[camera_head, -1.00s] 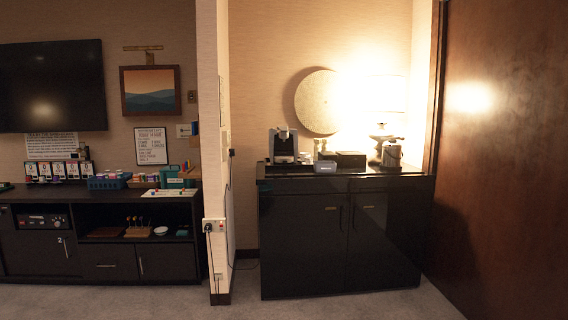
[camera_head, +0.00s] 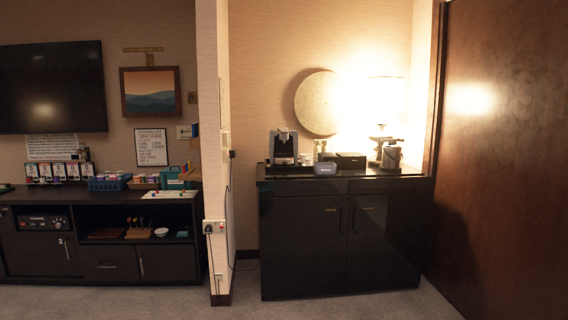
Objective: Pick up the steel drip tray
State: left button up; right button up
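No steel drip tray can be made out for certain at this distance. A dark coffee machine (camera_head: 283,147) with a grey front stands at the left end of the black cabinet (camera_head: 340,240) across the room; any tray at its foot is too small to tell. A small grey box (camera_head: 325,168) sits near the cabinet's front edge, with a black box (camera_head: 351,160) behind it to the right. Neither of my grippers is in view.
A lit lamp (camera_head: 386,100) and a metal bucket (camera_head: 392,156) stand at the cabinet's right. A wall end (camera_head: 213,150) separates it from a low sideboard (camera_head: 100,240) at left. A wooden door (camera_head: 505,150) is at right. Carpet (camera_head: 345,308) in front is clear.

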aim_at(279, 161)
jog(key=i+u, duration=0.15)
jog(key=i, duration=3.15)
jog(key=i+z, duration=0.15)
jog(key=i, duration=0.5)
jog(key=i+j+z, duration=0.1)
jog(key=i, duration=0.55)
jog(key=j, duration=0.1)
